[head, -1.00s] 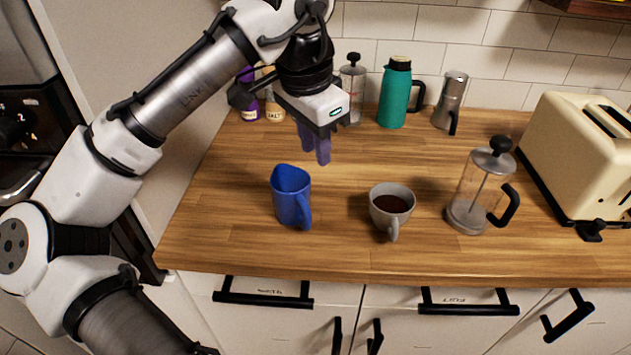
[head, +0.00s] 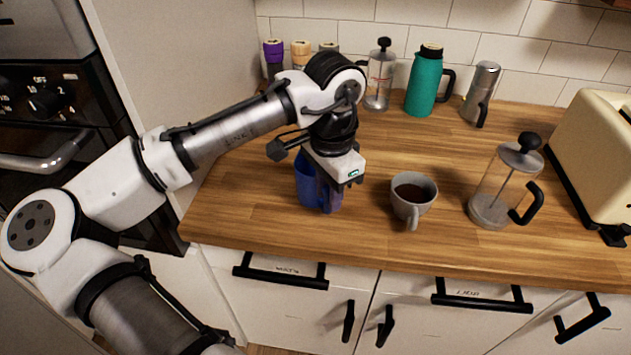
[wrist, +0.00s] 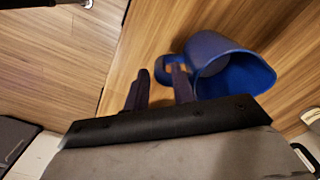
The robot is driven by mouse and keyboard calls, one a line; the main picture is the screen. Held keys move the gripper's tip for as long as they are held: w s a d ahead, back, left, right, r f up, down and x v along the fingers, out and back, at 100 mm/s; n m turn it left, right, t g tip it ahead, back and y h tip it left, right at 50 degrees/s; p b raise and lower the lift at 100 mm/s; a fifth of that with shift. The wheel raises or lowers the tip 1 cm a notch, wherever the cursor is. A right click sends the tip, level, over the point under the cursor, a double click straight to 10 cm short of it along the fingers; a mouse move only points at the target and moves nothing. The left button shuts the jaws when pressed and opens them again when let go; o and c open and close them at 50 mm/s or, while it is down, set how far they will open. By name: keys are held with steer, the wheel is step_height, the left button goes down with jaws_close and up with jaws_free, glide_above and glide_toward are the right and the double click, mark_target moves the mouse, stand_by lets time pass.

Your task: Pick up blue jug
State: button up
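The blue jug (head: 304,182) stands upright on the wooden counter, near its front edge, and is partly hidden behind my gripper (head: 330,204). My gripper points down at the jug's right side in the head view. In the wrist view, the jug (wrist: 238,72) lies to the right of my gripper (wrist: 160,73), with its handle towards the fingers. The two fingers are apart. The right finger overlaps the handle, and part of the handle shows in the gap between the fingers. I cannot tell whether they touch.
A grey cup (head: 412,205) of dark liquid stands close to the right of my gripper. A French press (head: 492,190) and a cream toaster (head: 592,150) are further right. A teal flask (head: 424,86), moka pot (head: 481,90) and glass press (head: 379,82) stand at the back.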

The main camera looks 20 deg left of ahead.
steer(key=shift+f, duration=1.25)
jaws_close()
steer(key=shift+r, duration=0.25)
step_height(320, 180, up, 20)
steer(key=shift+f+b, duration=0.25)
steer(key=shift+b, duration=0.15)
